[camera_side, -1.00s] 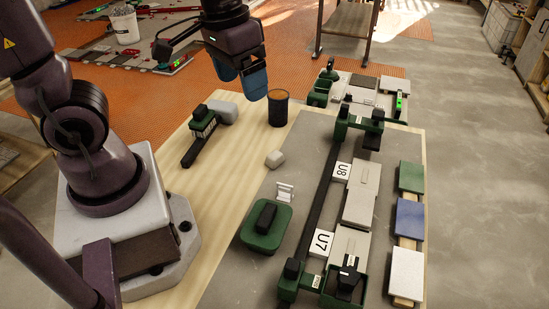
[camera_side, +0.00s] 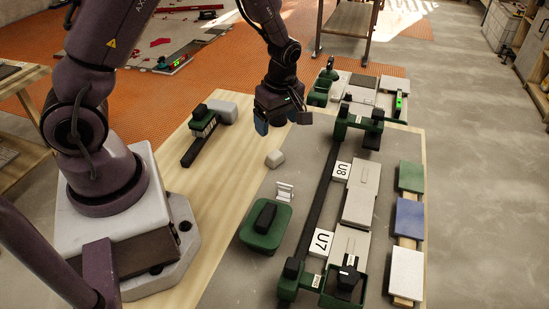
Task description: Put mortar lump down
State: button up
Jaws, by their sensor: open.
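A small pale lump (camera_side: 275,158), which looks like the mortar lump, sits on the grey board (camera_side: 262,190) near its far left edge. My gripper (camera_side: 283,122) points down behind and above the lump, apart from it. Its fingers are spread, with a blue pad showing on the left one, and I see nothing held between them. The dark cup with the orange-brown top is hidden behind my gripper.
A green tool with a black handle (camera_side: 264,222) lies in front of the lump. A dark rail and green clamp frame (camera_side: 358,122) stand to the right, beside pale tiles (camera_side: 362,192). A green-and-black tool (camera_side: 200,132) lies on the wood at left.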

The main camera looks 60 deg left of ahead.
aim_at(275, 154)
jog(key=f, duration=0.7)
jog(key=a+f, duration=0.1)
jog(key=f, duration=0.3)
jog(key=shift+s+f, duration=0.1)
jog(key=c, duration=1.1)
